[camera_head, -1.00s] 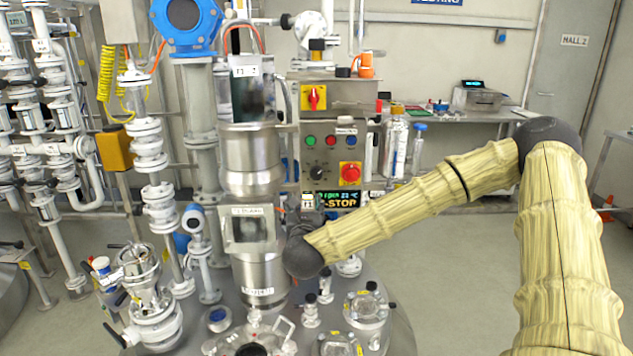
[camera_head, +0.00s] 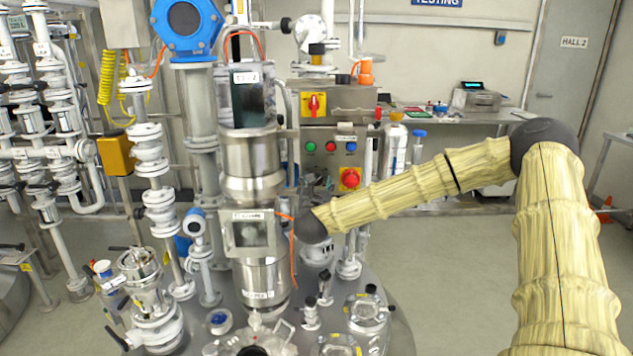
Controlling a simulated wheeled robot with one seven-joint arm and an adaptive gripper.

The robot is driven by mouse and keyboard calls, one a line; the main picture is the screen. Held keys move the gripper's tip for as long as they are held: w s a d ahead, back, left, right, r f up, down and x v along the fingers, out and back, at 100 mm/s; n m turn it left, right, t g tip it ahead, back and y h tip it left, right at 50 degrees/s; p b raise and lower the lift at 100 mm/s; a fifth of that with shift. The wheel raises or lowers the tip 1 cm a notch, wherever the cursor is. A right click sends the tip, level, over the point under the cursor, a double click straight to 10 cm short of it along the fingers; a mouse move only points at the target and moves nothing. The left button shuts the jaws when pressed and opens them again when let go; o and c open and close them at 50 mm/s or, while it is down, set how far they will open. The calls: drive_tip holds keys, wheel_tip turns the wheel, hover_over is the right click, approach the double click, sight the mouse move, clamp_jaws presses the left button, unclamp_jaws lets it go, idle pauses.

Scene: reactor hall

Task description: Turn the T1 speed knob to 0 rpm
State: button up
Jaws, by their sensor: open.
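The grey T1 control box (camera_head: 320,132) stands right of the steel and glass column. It carries green, red and blue buttons and a red emergency stop (camera_head: 350,178) on yellow. The black speed knob, at the lower left of this panel, is now hidden or merged with dark grey parts of my gripper (camera_head: 316,183). My gripper is small and partly hidden behind my wooden-looking arm; it is open, in front of the lower left of the panel. I cannot tell whether it touches the knob. The speed display is hidden behind my arm.
A red rotary switch (camera_head: 314,105) on yellow sits above the buttons. The steel column (camera_head: 250,165) stands close left of my wrist. Valves and fittings crowd the vessel lid (camera_head: 300,335) below.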

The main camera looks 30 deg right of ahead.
drive_tip(key=shift+w+d, duration=0.3)
drive_tip(key=shift+w, duration=0.1)
drive_tip(key=c, duration=1)
drive_tip(key=shift+c, duration=0.2)
drive_tip(key=shift+f+n+b, duration=0.1)
drive_tip(key=shift+n+b, duration=0.2)
